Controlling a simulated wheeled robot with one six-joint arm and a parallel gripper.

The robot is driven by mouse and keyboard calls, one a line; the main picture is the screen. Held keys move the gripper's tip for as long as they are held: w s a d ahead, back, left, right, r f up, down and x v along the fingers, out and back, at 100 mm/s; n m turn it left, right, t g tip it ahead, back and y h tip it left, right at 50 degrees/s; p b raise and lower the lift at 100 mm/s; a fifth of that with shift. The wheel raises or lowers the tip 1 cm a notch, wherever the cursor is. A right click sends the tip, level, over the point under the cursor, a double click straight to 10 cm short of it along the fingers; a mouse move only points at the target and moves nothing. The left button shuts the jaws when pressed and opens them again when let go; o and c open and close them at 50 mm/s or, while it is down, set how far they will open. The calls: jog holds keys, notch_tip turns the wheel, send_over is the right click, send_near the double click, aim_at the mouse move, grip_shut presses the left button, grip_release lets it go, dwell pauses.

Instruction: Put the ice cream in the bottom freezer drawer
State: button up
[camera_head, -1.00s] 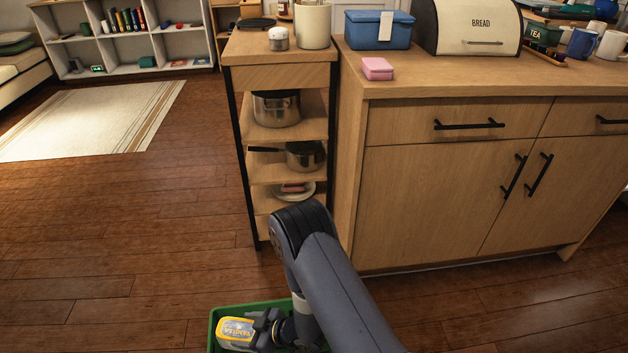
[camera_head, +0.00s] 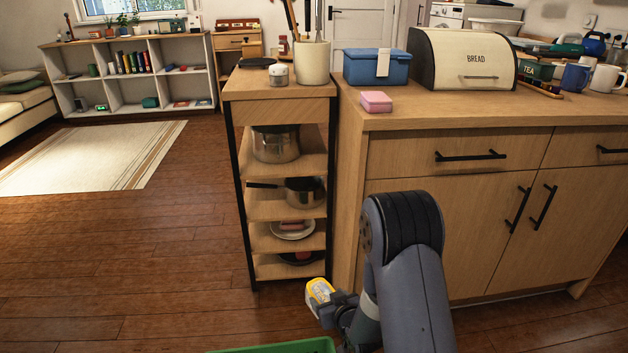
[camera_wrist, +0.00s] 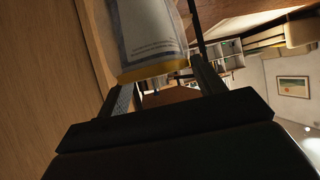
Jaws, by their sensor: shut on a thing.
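The ice cream (camera_head: 319,291) is a small tub with yellow and white on it. My gripper (camera_head: 330,301) is shut on it and holds it low, in front of the open shelf unit in the head view. In the wrist view the tub (camera_wrist: 150,35) sits between the two fingers of my gripper (camera_wrist: 155,72), its printed pale side and yellow edge showing. No freezer or freezer drawer can be made out in these frames.
A green crate (camera_head: 290,347) shows at the bottom edge. The shelf unit (camera_head: 279,111) with pots and the wooden counter cabinet (camera_head: 430,215) stand close ahead. Free wooden floor (camera_head: 120,250) lies to the left, with a striped rug (camera_head: 95,157) farther back.

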jog(key=d+r+m+t+h+b, duration=0.1)
jog(key=d+r+m+h+b, duration=0.25)
jog(key=d, duration=0.75)
jog(key=s+r+p, duration=0.4)
jog(key=r+p, duration=1.2)
jog(key=p, duration=0.3)
jog(key=s+r+h+p, duration=0.1)
jog(key=s+r+p, duration=0.3)
jog(key=r+p, duration=1.2)
jog(key=m+p, duration=0.1)
jog(key=p, duration=0.1)
jog(key=shift+s+d+p, duration=0.15)
jog(key=shift+s+p, duration=0.05)
jog(key=shift+p, duration=0.15)
